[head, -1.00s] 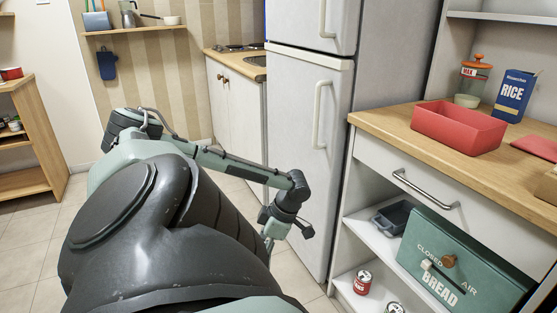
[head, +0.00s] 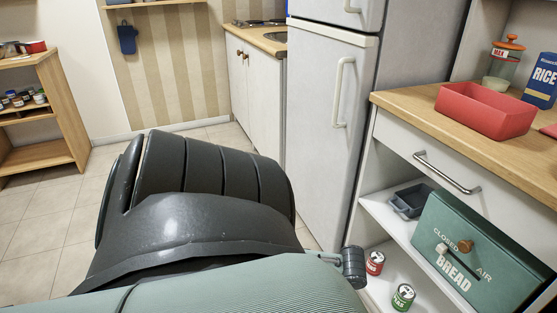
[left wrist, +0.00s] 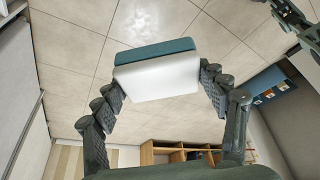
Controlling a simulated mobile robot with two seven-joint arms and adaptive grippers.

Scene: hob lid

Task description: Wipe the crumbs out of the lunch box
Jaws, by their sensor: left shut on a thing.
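The lunch box looks to be the open red box (head: 487,110) on the wooden counter at the right in the head view. Its inner floor is mostly hidden, and I cannot make out crumbs. My left gripper (left wrist: 163,84) shows in the left wrist view, shut on a block-shaped sponge (left wrist: 155,80) with a white layer and a teal layer. The sponge is held in the air, away from the lunch box. My left gripper does not show in the head view. A dark jointed part at the top right of the wrist view may be my right gripper (left wrist: 297,22), cut off by the edge.
A rice box (head: 541,82) and an orange-lidded jar (head: 506,60) stand behind the red box. Below the counter are a drawer handle (head: 447,174), a green bread bin (head: 463,250), cans (head: 403,297) and a grey tray (head: 408,200). The fridge (head: 328,130) stands left of the counter.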

